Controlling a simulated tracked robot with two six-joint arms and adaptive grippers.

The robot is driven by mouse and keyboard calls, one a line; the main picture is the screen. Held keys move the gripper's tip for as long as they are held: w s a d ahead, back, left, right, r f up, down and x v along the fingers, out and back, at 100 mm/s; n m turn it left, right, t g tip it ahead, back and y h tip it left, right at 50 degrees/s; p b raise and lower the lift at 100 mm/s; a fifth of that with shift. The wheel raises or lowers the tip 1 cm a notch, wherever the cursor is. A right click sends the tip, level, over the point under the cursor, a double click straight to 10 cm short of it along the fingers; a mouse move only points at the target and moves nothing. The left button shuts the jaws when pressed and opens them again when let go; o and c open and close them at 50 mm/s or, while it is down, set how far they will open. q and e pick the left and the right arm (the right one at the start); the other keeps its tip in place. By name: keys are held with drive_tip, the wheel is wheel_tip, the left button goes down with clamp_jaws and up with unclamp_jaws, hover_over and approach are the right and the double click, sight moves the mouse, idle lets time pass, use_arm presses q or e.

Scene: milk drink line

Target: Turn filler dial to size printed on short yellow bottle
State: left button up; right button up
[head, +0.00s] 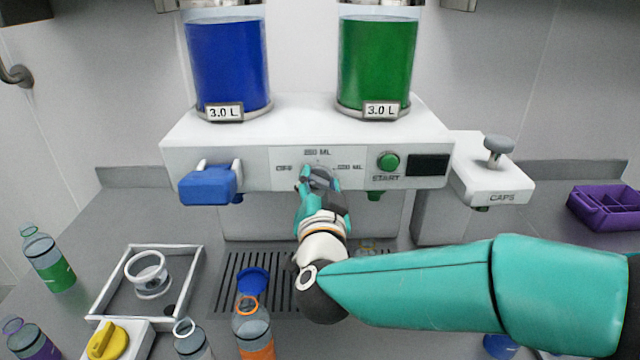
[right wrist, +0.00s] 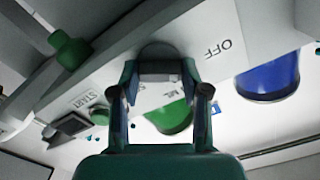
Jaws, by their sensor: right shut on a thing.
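The filler dial (head: 320,174) is a grey knob on the front panel of the white filling machine. Around it are printed OFF at left, a mark that looks like 250 ML on top, and another ML mark at right. My right gripper (head: 318,186) is shut on the dial and hides much of it, so I cannot tell where it points. In the right wrist view the fingers close on the dial (right wrist: 158,68) from both sides. My left gripper is not in view.
A blue lever (head: 208,185) is left of the dial; the green START button (head: 388,161) is right. Blue (head: 228,65) and green (head: 377,60) tanks stand on top. Several bottles, a white-framed tray (head: 196,275) and a yellow knob (head: 106,341) occupy the left counter.

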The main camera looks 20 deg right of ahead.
idle(0.3)
drive_tip(key=m+b, duration=0.1)
drive_tip(key=b, duration=0.1)
drive_tip(key=shift+d+f+m+b, duration=0.1)
drive_tip(key=shift+f+m+b, duration=0.1)
drive_tip(key=shift+m+b, duration=0.2)
drive_tip(key=m+b, duration=0.6)
drive_tip(key=shift+f+b, duration=0.1)
drive_tip(key=shift+b, duration=0.2)
drive_tip(key=shift+m+b, duration=1.65)
drive_tip(key=shift+m, duration=0.45)
drive_tip(key=o, duration=1.1)
drive_tip(key=shift+w+d, duration=0.1)
